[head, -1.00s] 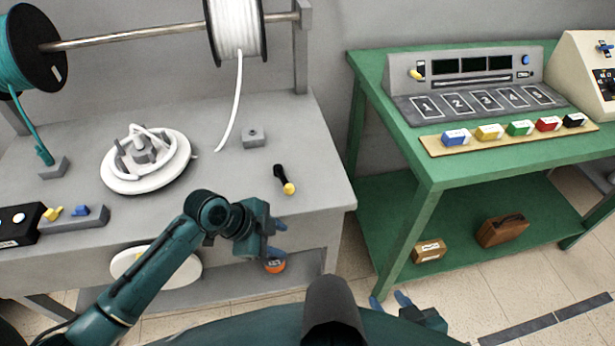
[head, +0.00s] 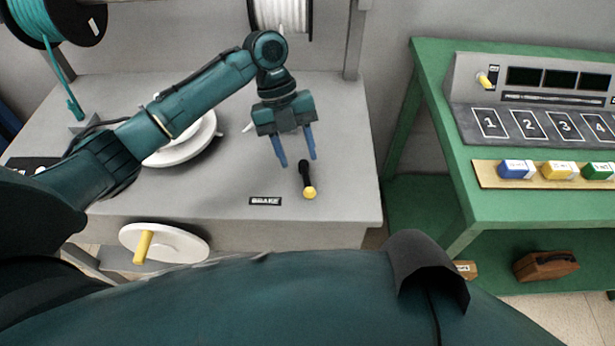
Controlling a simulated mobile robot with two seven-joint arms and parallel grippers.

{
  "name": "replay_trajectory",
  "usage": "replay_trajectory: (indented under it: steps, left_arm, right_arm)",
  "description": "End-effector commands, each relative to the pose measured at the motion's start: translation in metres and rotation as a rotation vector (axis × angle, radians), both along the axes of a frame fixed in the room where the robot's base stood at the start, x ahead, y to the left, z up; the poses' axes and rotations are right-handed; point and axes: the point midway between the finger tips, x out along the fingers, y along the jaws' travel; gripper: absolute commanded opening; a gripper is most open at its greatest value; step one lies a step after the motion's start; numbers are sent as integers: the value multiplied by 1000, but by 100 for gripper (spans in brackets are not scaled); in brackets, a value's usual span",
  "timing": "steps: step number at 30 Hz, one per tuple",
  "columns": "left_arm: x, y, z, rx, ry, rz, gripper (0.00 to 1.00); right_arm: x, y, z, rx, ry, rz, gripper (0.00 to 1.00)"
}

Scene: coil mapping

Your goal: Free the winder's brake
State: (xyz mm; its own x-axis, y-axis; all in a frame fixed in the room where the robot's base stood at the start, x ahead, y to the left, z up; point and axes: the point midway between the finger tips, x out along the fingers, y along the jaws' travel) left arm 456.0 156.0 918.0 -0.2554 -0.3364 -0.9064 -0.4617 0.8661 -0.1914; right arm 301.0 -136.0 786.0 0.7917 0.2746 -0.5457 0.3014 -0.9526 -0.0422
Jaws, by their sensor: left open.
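The brake lever (head: 306,175) is a short black handle with a yellow knob at its near end, on the grey winder bench (head: 225,195). A black plate reading BRAKE (head: 265,201) lies to its left on the bench top. My left gripper (head: 296,161) is open and empty, its two blue fingers pointing down at the far end of the lever. Whether the fingers are level with the lever or above it, I cannot tell. My right gripper is out of view.
The winding plate (head: 185,150) is partly hidden behind my left arm. A white handwheel with a yellow handle (head: 143,247) is on the bench front. A white spool (head: 282,14) hangs above. A green table (head: 440,185) with a numbered panel and coloured boxes stands to the right.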

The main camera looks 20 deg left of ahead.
Motion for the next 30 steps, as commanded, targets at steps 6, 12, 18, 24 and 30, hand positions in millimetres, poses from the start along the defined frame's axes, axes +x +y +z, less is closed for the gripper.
replay_trajectory:
  steps: [6,12,18,24,30]
  left_arm:
    - [-12,-16,-41,0,3,0,43]
    - [-18,-25,-65,-1,1,1,43]
    - [-20,-27,-72,0,-1,0,43]
    - [-20,-27,-72,1,-1,1,43]
    - [-20,-27,-72,0,-2,2,27]
  right_arm:
    - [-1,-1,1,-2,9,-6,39]
    - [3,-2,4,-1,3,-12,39]
    - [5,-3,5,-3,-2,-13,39]
    - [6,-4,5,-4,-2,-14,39]
    - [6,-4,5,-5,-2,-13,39]
